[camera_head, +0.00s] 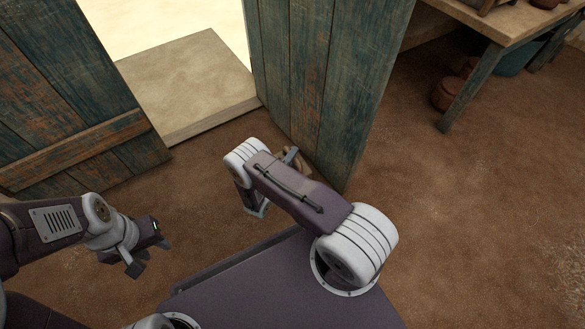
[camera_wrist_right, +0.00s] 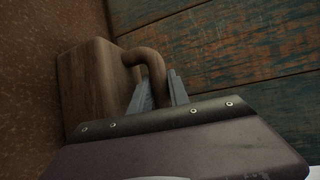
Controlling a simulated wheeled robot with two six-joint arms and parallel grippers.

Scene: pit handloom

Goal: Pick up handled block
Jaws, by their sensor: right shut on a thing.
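The handled block (camera_wrist_right: 88,88) is a brown wooden block with a thick curved handle (camera_wrist_right: 148,60), seen in the right wrist view. My right gripper (camera_wrist_right: 160,92) is shut on the handle, with one grey finger on each side of it. In the head view my right arm mostly hides the block, and only a small brown part (camera_head: 299,158) shows beside the right gripper (camera_head: 290,156), near the foot of the door. My left gripper (camera_head: 152,258) is at the lower left, empty, with its fingers apart.
A weathered blue-green door leaf (camera_head: 320,80) stands close to the right gripper and block. Another leaf (camera_head: 60,90) is at the left, with a pale step (camera_head: 190,85) between. A wooden table (camera_head: 500,22) is at the upper right.

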